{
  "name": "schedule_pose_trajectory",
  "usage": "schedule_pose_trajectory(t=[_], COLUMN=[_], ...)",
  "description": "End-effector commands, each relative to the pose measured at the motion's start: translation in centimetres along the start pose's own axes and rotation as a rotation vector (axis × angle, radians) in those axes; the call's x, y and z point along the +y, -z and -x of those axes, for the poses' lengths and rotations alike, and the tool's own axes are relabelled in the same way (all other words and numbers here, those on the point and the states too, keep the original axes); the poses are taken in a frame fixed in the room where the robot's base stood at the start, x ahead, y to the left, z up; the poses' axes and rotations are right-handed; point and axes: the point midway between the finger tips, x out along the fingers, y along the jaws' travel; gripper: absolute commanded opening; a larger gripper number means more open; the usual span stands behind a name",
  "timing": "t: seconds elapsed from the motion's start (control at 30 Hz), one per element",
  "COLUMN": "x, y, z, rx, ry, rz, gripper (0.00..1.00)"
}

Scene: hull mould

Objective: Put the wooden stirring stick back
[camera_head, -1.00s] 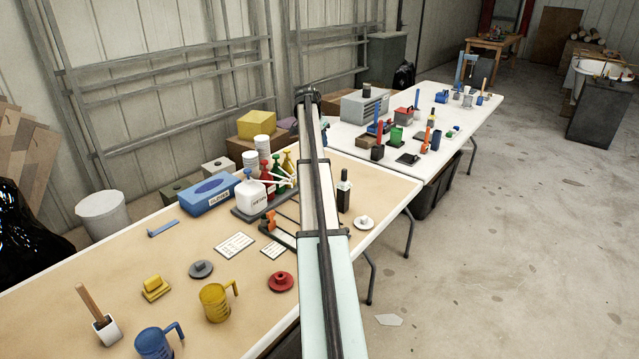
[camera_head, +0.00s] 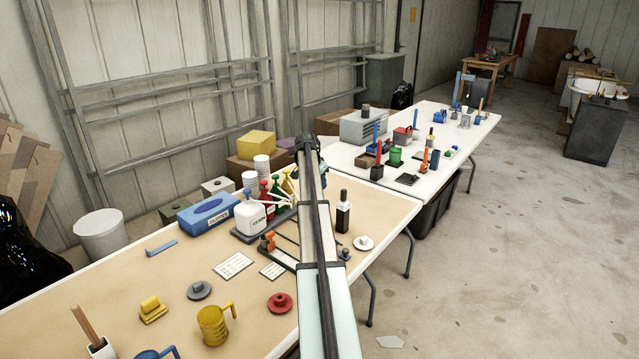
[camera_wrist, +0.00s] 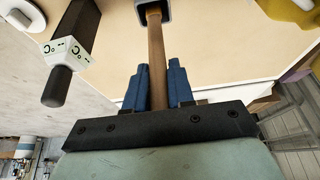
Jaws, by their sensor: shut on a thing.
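In the wrist view my gripper (camera_wrist: 159,72), with blue fingers, is shut on a brown wooden stick (camera_wrist: 156,42). The stick's far end meets a dark grey piece with a pale inner edge (camera_wrist: 153,8), cut off by the top of the picture. I cannot tell whether the stick is in it or fixed to it. In the head view my arm hides the gripper and the held stick. Another wooden stick (camera_head: 83,323) leans in a white pot (camera_head: 102,348) at the tan table's near left.
A black bottle-like thing (camera_head: 343,213) stands right of my arm; it also shows in the wrist view (camera_wrist: 74,36). A white knobbed disc (camera_head: 363,243) lies nearby. Spray bottles (camera_head: 251,216) crowd the left side. Yellow jug (camera_head: 213,325) and red knob (camera_head: 280,302) stand nearer. Bare tabletop (camera_head: 110,280) lies left.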

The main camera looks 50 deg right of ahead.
Motion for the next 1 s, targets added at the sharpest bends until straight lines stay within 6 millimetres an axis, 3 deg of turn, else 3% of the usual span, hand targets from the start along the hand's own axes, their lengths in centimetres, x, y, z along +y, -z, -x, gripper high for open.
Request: schedule_pose_trajectory(t=[0.2,0.23,0.47,0.77,1.0], x=[0.0,0.0,0.0,0.0,0.0], y=[-0.1,-0.1,-0.1,0.0,0.0], z=[-0.3,-0.2,-0.2,0.0,2.8], rx=[0.000,0.000,0.000,0.000,0.001], ry=[0.000,0.000,0.000,0.000,0.001], rz=[0.000,0.000,0.000,0.000,0.000], gripper=[0.00,0.26,0.48,0.48,0.48])
